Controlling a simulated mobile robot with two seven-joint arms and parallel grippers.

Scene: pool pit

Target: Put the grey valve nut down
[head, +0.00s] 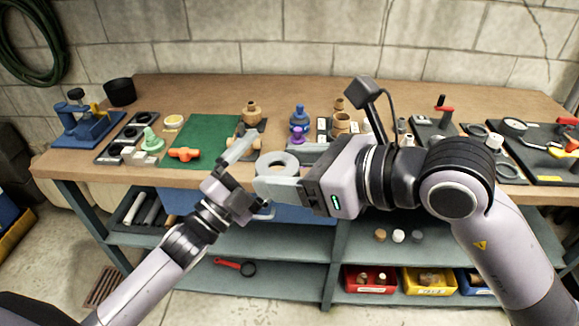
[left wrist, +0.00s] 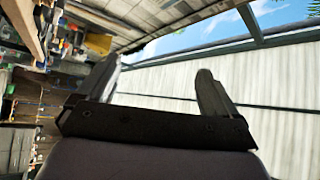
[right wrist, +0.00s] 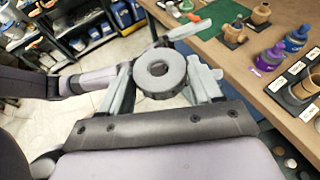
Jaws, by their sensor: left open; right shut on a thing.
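The grey valve nut (head: 263,166) is a thick ring, held in front of the workbench's front edge in the head view. My right gripper (head: 277,178) is shut on it. In the right wrist view the nut (right wrist: 143,78) sits between the two fingers, its round hole facing the camera. My left gripper (head: 246,168) is open and empty, just left of the nut in the head view. The left wrist view shows its two fingers (left wrist: 155,78) spread apart with nothing between them.
The wooden workbench (head: 215,88) carries a green mat (head: 205,135), an orange part (head: 184,154), a blue bottle (head: 299,117), a purple bottle (head: 298,134) and a blue vise (head: 82,122). A tool board (head: 535,165) lies at right.

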